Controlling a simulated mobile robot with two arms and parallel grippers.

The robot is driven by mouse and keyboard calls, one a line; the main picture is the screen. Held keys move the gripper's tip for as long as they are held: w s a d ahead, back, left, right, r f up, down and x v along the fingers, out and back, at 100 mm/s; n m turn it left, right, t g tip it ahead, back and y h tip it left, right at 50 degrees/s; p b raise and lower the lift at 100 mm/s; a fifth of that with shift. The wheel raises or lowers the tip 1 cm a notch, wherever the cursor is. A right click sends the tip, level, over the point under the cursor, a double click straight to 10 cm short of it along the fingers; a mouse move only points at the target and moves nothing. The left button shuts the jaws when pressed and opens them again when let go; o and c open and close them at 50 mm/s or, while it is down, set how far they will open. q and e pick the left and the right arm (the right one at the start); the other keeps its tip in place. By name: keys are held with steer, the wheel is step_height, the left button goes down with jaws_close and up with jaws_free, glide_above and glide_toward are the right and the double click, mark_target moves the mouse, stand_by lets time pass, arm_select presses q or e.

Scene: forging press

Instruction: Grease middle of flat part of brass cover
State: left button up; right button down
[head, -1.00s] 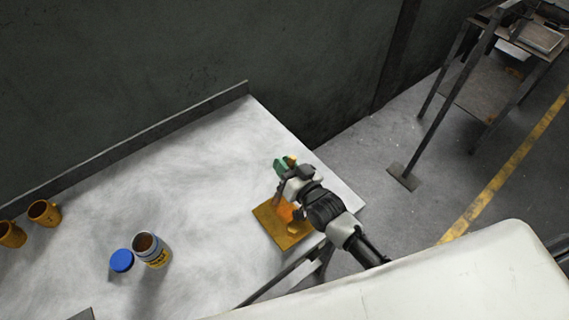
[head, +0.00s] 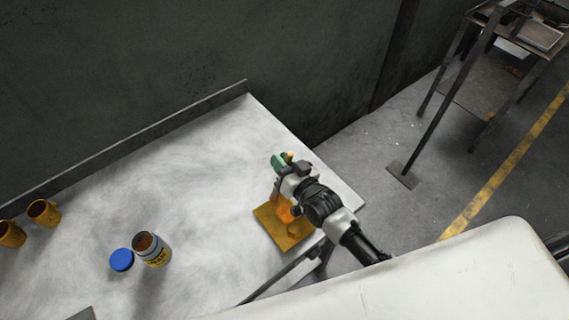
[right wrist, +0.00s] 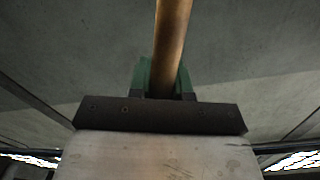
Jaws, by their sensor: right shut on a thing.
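The brass cover (head: 272,234), a flat golden piece, lies near the right end of the pale table. My right gripper (head: 281,161), with green fingers, is above its far side. In the right wrist view, the gripper (right wrist: 164,80) is shut on a brown round handle (right wrist: 172,40). The handle's working end is not clear; an orange patch shows below the wrist, over the cover. I cannot tell whether the tool touches the cover, and my arm hides part of it. An open grease can (head: 152,251) stands at left. My left gripper is not in view.
A blue lid (head: 121,260) lies beside the can. Two brass-coloured cups (head: 43,212) stand at the far left. A raised rim (head: 150,133) runs along the table's back by the dark wall. The table between can and cover is clear.

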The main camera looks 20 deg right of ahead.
mark_target(287, 160)
steer(key=shift+p+v, duration=0.45)
steer(key=shift+v, duration=0.45)
steer(key=shift+w+a+f, duration=0.1)
steer(key=shift+w+a, duration=0.05)
steer(key=shift+w, duration=0.3)
stand_by(0.7)
step_height(287, 160, up, 3)
steer(key=p, duration=0.3)
stand_by(0.3)
stand_by(1.1)
